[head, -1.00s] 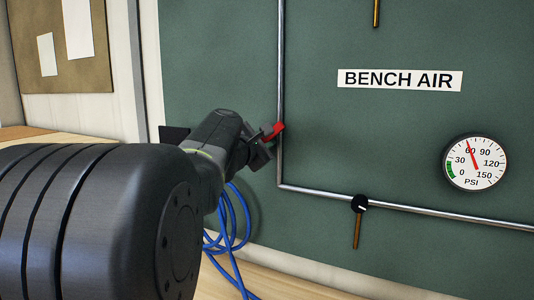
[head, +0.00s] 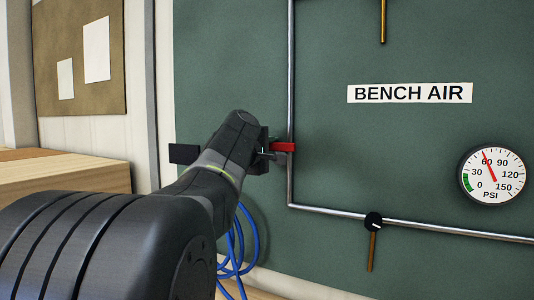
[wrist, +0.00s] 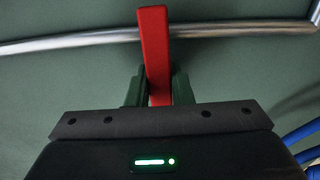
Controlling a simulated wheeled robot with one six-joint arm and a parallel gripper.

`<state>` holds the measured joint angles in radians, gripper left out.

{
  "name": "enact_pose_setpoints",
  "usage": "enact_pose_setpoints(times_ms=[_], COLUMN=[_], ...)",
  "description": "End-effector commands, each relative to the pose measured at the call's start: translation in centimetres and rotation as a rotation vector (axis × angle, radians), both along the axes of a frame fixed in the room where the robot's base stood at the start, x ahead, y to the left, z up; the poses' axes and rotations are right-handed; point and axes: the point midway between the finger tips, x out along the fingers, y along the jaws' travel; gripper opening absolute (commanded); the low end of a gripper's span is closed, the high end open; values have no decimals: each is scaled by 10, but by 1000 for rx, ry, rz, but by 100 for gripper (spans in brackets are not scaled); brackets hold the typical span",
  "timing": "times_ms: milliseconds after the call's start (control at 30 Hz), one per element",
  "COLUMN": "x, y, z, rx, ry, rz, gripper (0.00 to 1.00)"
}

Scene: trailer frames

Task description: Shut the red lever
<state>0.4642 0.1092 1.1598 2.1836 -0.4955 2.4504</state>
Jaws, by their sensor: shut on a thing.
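The red lever (head: 283,147) sits at the vertical run of the metal pipe (head: 291,60) on the green panel. It lies about level in the head view, crosswise to that pipe. In the wrist view the red lever (wrist: 155,45) crosses the pipe (wrist: 80,41) at about a right angle. My gripper (head: 266,152) is at the lever's left part. In the wrist view my gripper (wrist: 158,90) has one dark finger on each side of the lever and is shut on it. The fingers partly hide the lever's near end and its joint is not clear.
A pressure gauge (head: 492,174) on the right reads near 60. A black valve with a brown handle (head: 373,250) hangs on the lower pipe. A yellowish handle (head: 383,20) is above. Blue hose (head: 238,250) hangs below my arm. A wooden block (head: 70,178) stands at left.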

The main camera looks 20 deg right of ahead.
Motion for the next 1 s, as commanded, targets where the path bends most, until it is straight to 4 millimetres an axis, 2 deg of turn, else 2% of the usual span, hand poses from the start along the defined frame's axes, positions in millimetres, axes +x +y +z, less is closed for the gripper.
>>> enact_pose_setpoints(times_ms=[567,600,700,1000], x=[0,0,0,-1], y=[0,0,0,1], z=[1,1,1,1], rx=[23,23,23,21], ry=[-25,-25,-25,-24], rz=[-1,-1,-1,0], gripper=[0,24,42,42])
